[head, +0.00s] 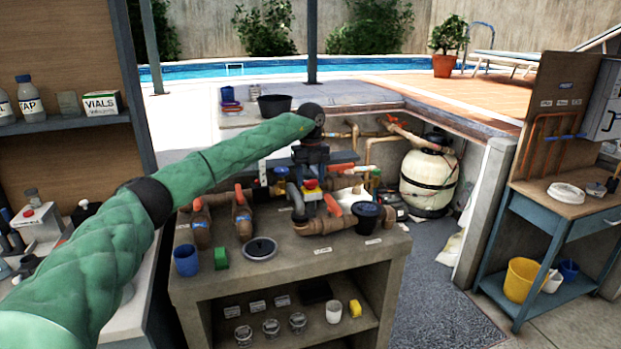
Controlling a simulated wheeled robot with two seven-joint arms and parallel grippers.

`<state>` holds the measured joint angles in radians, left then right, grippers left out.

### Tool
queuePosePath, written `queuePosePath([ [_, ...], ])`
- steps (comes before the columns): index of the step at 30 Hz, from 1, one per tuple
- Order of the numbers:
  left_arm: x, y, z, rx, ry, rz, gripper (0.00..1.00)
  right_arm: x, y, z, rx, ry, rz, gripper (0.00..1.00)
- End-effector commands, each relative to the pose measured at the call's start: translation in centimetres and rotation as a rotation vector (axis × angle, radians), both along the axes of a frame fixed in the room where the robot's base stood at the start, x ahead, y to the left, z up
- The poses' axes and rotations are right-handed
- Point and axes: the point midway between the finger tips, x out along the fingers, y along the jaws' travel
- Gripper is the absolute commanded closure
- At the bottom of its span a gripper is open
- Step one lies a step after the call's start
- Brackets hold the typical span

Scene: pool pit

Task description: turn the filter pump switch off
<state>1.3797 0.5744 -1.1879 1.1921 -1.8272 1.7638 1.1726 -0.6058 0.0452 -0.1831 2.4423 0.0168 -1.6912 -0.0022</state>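My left arm, in a green sleeve, reaches from the left across the concrete bench. My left gripper (311,170) is dark and points down over the pipework at the back of the bench. Its fingers are too small and dark to tell whether they are open or shut. My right gripper is not in view.
The bench (290,262) holds a blue cup (186,260), a green block (221,258) and valves with red handles. A cream filter tank (427,180) stands behind. On the right is a blue workbench (545,207) with a grey wall box (605,100). The floor between is mostly clear.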

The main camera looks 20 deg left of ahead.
Motion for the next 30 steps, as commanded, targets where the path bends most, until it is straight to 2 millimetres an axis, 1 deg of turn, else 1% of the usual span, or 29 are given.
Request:
queuePosePath([
  [1, 0.0, 0.0, 0.0, 0.000, 0.000, 0.000, 0.37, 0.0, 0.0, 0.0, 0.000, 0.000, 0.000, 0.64],
  [2, 0.0, 0.0, 0.0, 0.000, 0.000, 0.000, 0.33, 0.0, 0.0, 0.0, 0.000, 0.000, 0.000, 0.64],
  [10, 0.0, 0.0, 0.0, -0.001, 0.001, -0.001, 0.33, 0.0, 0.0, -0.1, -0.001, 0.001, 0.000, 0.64],
  [13, 0.0, 0.0, 0.4, 0.000, 0.000, -0.001, 0.33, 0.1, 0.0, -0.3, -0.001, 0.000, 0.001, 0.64],
  [17, 0.0, 0.0, 1.9, 0.000, -0.001, -0.001, 0.33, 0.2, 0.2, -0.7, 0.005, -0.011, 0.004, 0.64],
  [20, 0.0, 0.0, 3.5, 0.000, -0.001, -0.001, 0.33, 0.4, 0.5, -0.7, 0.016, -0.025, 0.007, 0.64],
  [24, 0.1, 0.0, 5.6, 0.000, -0.001, -0.001, 0.33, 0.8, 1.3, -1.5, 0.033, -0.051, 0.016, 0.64],
  [30, 0.1, 0.0, 7.4, 0.000, 0.000, -0.001, 0.33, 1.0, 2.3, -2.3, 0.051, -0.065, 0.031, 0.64],
])
